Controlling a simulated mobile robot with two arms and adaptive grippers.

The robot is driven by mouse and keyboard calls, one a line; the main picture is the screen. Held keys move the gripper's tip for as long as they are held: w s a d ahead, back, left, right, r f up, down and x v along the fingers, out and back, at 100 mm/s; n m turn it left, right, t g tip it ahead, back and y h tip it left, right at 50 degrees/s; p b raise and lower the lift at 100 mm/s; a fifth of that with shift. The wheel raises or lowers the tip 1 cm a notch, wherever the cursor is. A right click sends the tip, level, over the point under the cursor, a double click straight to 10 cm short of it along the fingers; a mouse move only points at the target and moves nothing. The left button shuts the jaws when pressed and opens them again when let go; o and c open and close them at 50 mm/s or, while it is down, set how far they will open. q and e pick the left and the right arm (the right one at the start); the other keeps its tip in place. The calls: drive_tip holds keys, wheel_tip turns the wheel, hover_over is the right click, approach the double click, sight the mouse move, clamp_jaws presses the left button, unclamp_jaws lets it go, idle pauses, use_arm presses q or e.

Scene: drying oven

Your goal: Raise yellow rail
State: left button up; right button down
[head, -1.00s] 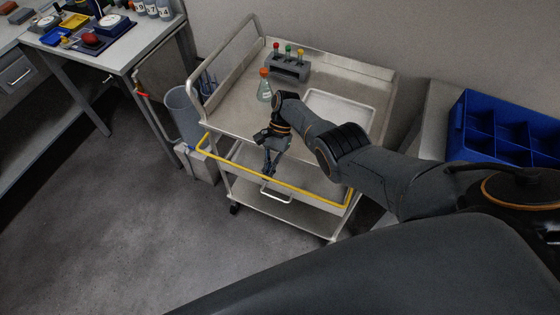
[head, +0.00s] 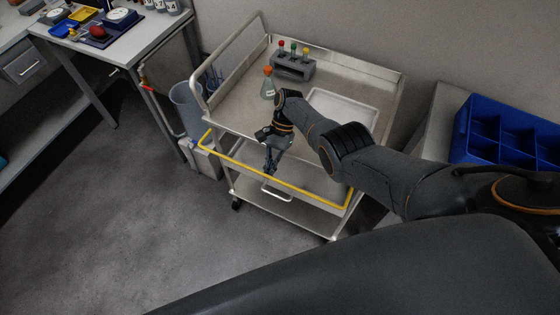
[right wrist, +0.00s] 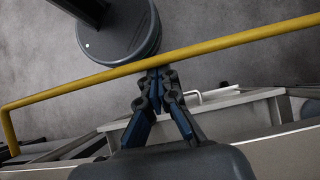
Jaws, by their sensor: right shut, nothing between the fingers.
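The yellow rail (head: 302,189) runs along the near side of the metal cart (head: 235,112), below the level of its top deck. My right gripper (head: 270,172) points down at the rail's middle stretch, on the cart side. In the right wrist view the yellow rail (right wrist: 240,41) crosses just beyond or against the tips of my right gripper (right wrist: 157,72). Its fingers are closed together with nothing between them. I cannot tell whether the tips touch the rail. My left gripper is out of view.
The cart top holds a flask with an orange stopper (head: 268,86), a tube rack (head: 292,68) and a pale tray (head: 342,104). A grey bin (head: 186,106) stands left of the cart. A blue divided crate (head: 485,128) is at right. Floor at left is clear.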

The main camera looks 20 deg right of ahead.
drive_tip(key=shift+a, duration=0.1)
idle(0.6)
drive_tip(key=shift+r, duration=0.1)
drive_tip(key=v, duration=1.2)
